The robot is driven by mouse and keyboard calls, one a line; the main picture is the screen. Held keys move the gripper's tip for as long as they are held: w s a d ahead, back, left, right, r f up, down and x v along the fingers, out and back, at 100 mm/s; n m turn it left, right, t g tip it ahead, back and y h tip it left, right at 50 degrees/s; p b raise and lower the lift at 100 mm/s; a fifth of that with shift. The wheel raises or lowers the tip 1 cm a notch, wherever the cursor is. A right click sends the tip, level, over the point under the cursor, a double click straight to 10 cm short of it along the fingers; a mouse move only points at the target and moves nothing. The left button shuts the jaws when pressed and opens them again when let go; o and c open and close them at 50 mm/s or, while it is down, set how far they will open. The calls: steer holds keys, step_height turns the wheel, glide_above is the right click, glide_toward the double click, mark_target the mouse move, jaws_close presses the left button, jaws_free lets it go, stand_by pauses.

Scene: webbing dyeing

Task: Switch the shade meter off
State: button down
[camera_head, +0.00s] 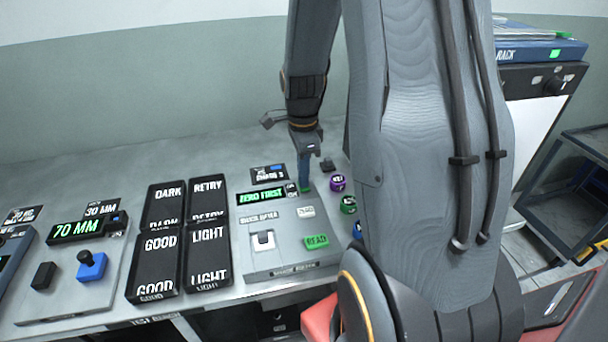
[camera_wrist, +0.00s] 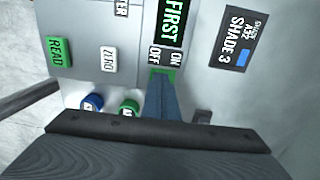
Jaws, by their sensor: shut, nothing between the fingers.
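The shade meter (camera_head: 285,225) is a grey console on the bench. Its lit green display (camera_head: 261,196) reads ZERO FIRST. A white ZERO button (camera_head: 307,211) and a green READ button (camera_head: 316,241) are on its face. The ON and OFF labels (camera_wrist: 165,56) sit at the end of the display. A green switch (camera_wrist: 164,73) beside them is mostly covered by my fingertips, so its position cannot be told. My gripper (camera_head: 304,187) is shut and empty, pointing down at the switch. Its fingers also show in the wrist view (camera_wrist: 162,95); contact is unclear.
Black label trays (camera_head: 165,205) reading DARK, RETRY, GOOD and LIGHT stand left of the meter. A device reading 70 MM (camera_head: 75,229) is further left. Purple (camera_head: 338,183) and green (camera_head: 348,204) round pieces stand close to the right. A SHADE 3 card (camera_wrist: 240,45) lies behind the meter.

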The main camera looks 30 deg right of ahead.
step_height(320, 180, up, 14)
steer(key=w, duration=0.2)
steer(key=shift+d+f, duration=0.15)
steer(key=shift+d, duration=0.15)
stand_by(0.5)
steer(key=s+a+f+n+t+b, duration=0.1)
steer(key=s+a+f+n, duration=0.3)
steer(key=a+n, duration=0.4)
steer(key=f+n, duration=0.1)
steer(key=n, duration=0.1)
steer(key=shift+a+f+n, duration=0.15)
steer(key=shift+a+n, duration=0.2)
steer(key=shift+n, duration=0.05)
steer(key=c, duration=2.5)
jaws_free()
steer(key=s+a+f+n+b, duration=0.1)
steer(key=s+a+f+n, duration=0.3)
steer(key=n, duration=0.6)
steer(key=shift+s+a+t, duration=0.4)
steer(key=shift+s+a, duration=0.35)
steer(key=shift+a, duration=0.15)
steer(key=o, duration=0.7)
steer(key=shift+s+a+f+n, duration=0.1)
steer(key=shift+s+n, duration=0.05)
steer(key=shift+n, duration=0.15)
steer(key=shift+o, duration=0.2)
steer(key=shift+a, duration=0.1)
